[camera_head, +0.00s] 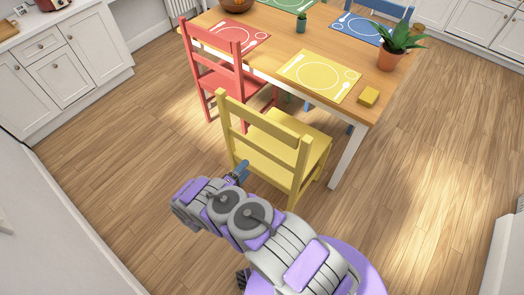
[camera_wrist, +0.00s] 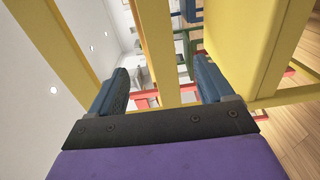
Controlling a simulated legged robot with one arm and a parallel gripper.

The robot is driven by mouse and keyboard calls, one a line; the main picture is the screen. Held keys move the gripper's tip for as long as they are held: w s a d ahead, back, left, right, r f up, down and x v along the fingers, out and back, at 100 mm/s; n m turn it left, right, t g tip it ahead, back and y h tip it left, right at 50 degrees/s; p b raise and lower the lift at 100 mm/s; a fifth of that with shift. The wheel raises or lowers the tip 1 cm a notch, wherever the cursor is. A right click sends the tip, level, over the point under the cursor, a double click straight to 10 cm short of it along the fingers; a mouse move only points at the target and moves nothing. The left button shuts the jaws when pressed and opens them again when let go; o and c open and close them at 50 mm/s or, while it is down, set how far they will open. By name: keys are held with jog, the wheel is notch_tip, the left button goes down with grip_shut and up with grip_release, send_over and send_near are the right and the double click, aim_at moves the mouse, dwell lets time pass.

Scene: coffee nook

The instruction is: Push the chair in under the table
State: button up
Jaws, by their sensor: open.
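A yellow chair (camera_head: 265,145) stands at the near side of the wooden table (camera_head: 330,60), its backrest towards me. Part of its seat shows between the backrest and the table edge. My gripper (camera_head: 240,172) is open, low behind the chair's backrest at its left side. In the wrist view, yellow chair bars (camera_wrist: 158,45) lie ahead of my gripper (camera_wrist: 160,92), with one upright showing between the fingers. I cannot tell whether the fingers touch the chair. My arm hides part of the chair's lower legs.
A red chair (camera_head: 222,82) stands left of the yellow one. White cabinets (camera_head: 65,60) stand at the left. The floor (camera_head: 425,190) at the right is clear.

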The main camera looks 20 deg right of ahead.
aim_at(260, 150)
jog(key=x, duration=1.3)
jog(key=shift+w+d, duration=0.2)
jog(key=shift+w, duration=0.05)
jog(key=shift+w+a, duration=0.1)
jog(key=shift+a, duration=0.35)
jog(key=shift+d, duration=0.5)
jog(key=c, duration=0.6)
jog(key=shift+a, duration=0.3)
grip_shut()
jog(key=shift+f, duration=0.1)
